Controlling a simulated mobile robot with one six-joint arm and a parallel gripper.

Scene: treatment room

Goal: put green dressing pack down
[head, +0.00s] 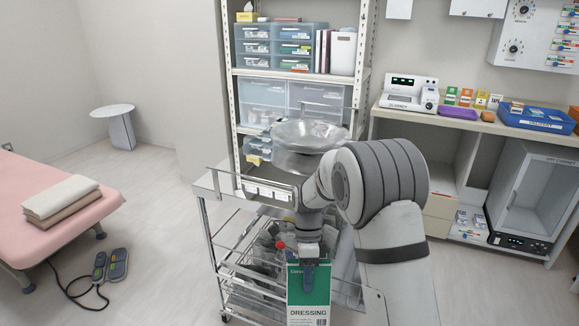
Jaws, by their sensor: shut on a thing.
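The green dressing pack (317,289) is a green box with a white lower band printed "DRESSING", at the bottom middle of the head view. My gripper (309,271) is shut on its upper part and holds it upright. The pack is in front of the metal trolley (205,192) from this view. Its bottom end reaches the lower edge of the picture, so I cannot tell whether it touches anything. My arm hides part of the trolley top.
Wire baskets below hold several items. A counter (470,122) at right bears a white device (408,92), small coloured boxes and a blue tray (537,119).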

